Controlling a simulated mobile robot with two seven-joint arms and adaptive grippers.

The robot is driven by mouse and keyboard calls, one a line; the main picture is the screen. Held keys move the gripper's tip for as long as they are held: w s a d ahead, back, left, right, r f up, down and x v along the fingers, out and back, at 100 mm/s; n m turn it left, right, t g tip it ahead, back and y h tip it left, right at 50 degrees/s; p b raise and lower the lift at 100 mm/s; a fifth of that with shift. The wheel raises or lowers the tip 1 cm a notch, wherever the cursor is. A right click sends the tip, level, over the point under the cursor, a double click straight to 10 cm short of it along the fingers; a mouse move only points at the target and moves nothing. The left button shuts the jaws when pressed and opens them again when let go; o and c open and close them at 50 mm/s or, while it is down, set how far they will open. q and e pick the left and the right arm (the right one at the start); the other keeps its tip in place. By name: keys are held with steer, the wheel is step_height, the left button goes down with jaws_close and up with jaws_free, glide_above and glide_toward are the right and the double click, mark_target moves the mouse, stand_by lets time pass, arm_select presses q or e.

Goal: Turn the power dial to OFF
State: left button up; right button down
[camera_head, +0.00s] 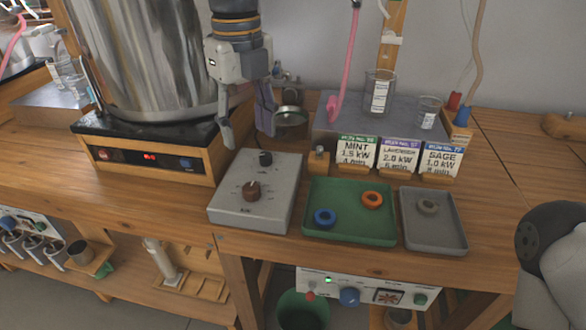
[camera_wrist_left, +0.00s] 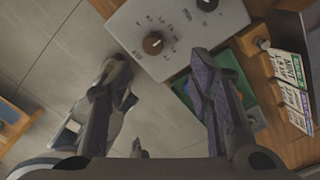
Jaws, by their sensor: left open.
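A grey control box (camera_head: 226,201) sits near the table's front edge. Its brown dial (camera_head: 252,190), ringed by printed marks, is nearer the front, and a black knob (camera_head: 265,158) is behind it. The marks are too small to read, so I cannot tell the setting. My left gripper (camera_head: 247,138) points down, open and empty, above and behind the box, apart from the dial. In the left wrist view the brown dial (camera_wrist_left: 154,43) lies beyond the gap between the open fingers, and the black knob (camera_wrist_left: 207,4) is at the top edge. My right gripper is not in view.
A steel pot (camera_head: 145,60) on a black heater (camera_head: 140,155) stands left of the gripper. A green tray (camera_head: 350,232) with blue and orange rings and a grey tray (camera_head: 435,240) lie right of the box. Labelled cards (camera_head: 398,157) and glass beakers (camera_head: 379,92) stand behind.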

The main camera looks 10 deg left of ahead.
mark_target(250, 186)
arm_select(q)
steer(key=f, duration=0.1)
steer(key=s+f, duration=0.1)
steer(key=f, duration=0.2)
steer(key=shift+s+a, duration=0.2)
steer(key=shift+s, duration=0.2)
steer(key=f, duration=0.7)
steer(key=shift+w+f, duration=0.1)
steer(key=shift+w, duration=0.1)
steer(key=shift+c, duration=0.4)
jaws_close()
